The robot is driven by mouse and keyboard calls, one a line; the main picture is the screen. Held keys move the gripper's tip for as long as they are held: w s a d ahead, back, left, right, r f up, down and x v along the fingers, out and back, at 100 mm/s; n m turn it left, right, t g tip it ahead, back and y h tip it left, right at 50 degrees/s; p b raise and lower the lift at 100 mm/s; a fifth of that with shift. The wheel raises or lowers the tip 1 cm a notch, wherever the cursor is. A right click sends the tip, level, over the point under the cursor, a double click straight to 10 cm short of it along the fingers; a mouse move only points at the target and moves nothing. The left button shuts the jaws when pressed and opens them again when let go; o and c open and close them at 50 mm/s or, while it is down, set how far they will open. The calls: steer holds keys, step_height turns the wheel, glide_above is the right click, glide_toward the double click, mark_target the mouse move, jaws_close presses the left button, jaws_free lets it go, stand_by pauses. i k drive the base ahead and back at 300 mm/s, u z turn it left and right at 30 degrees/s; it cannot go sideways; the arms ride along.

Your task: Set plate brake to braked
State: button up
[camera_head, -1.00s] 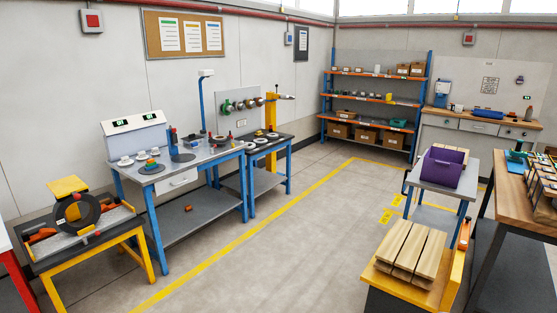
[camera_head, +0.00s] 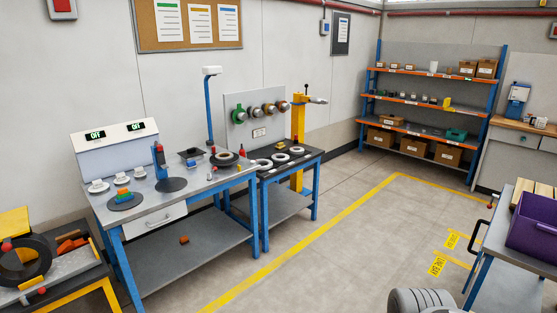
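No part is clearly recognizable as the plate brake, and its setting cannot be read. On the blue-legged workbench (camera_head: 185,255), a dark round plate (camera_head: 125,202) at the left carries small coloured blocks. A second dark round plate (camera_head: 172,184) lies beside a blue and black upright device (camera_head: 160,160). A dark ring (camera_head: 225,158) with small red parts near it sits at the bench's right end. My gripper is not in view; a grey rounded part of my arm shows at the bottom edge.
A sloped panel (camera_head: 118,143) shows two displays. A smaller bench (camera_head: 290,160) with pale rings stands beside the workbench. A grey table with a purple bin (camera_head: 532,222) stands at right. Shelving (camera_head: 430,110) is at the back. The floor between is clear.

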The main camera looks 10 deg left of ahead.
mark_target(215, 169)
steer(key=u, duration=0.7)
steer(key=i, duration=2.7)
steer(key=u, duration=1.6)
steer(key=i, duration=0.9)
steer(key=u, duration=0.3)
